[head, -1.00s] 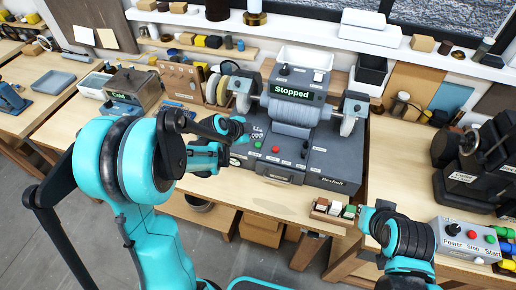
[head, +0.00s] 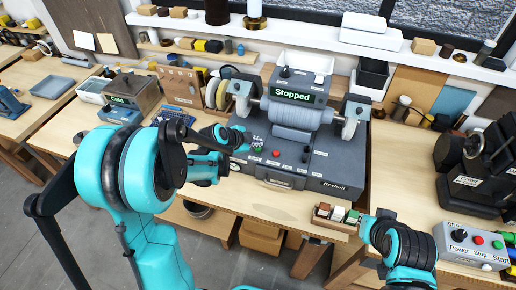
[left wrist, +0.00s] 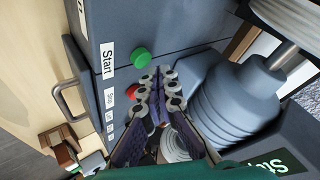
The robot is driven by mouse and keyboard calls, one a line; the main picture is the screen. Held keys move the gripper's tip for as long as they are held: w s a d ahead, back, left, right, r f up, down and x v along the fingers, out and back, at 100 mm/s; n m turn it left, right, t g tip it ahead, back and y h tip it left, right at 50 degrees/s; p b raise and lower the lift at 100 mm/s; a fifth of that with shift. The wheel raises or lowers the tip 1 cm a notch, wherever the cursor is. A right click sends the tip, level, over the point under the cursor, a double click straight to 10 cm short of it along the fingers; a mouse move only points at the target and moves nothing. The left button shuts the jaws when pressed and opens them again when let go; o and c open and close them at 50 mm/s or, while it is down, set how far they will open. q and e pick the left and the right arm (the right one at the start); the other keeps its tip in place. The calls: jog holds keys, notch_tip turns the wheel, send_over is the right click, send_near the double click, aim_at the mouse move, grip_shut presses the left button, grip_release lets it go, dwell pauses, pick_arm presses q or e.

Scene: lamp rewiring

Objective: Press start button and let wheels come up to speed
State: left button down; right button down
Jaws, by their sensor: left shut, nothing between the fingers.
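The grey wheel machine (head: 335,160) stands on the bench, and its display (head: 291,96) reads "Stopped". On its front are a green button (head: 257,149) and a red button (head: 276,153). In the left wrist view the green button (left wrist: 141,58) sits beside a "Start" label (left wrist: 107,60), and the red button (left wrist: 132,91) is partly hidden by my fingers. My left gripper (head: 246,138) is shut and empty; its fingertips (left wrist: 160,72) are close to the green button, apparently not touching it. My right gripper (head: 366,226) is beside a small tray; its finger opening is unclear.
The small tray (head: 333,226) of coloured blocks sits at the bench's front edge. A control box (head: 475,246) labelled Power, Stop and Start is at the right. A box reading "Cold" (head: 131,91) stands left of the machine. Bare bench top lies in front of the machine.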

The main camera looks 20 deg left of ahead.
aim_at(257, 150)
dwell(0.7)
pick_arm(q)
jog(key=shift+f+b, duration=0.4)
jog(key=shift+b, duration=0.1)
jog(key=shift+f+b, duration=0.45)
jog(key=shift+f, duration=0.05)
dwell(0.5)
jog(key=shift+r, duration=0.15)
jog(key=shift+r+p, duration=0.65)
jog(key=shift+r, duration=0.15)
jog(key=shift+r+p, duration=1.85)
jog(key=shift+r, duration=0.65)
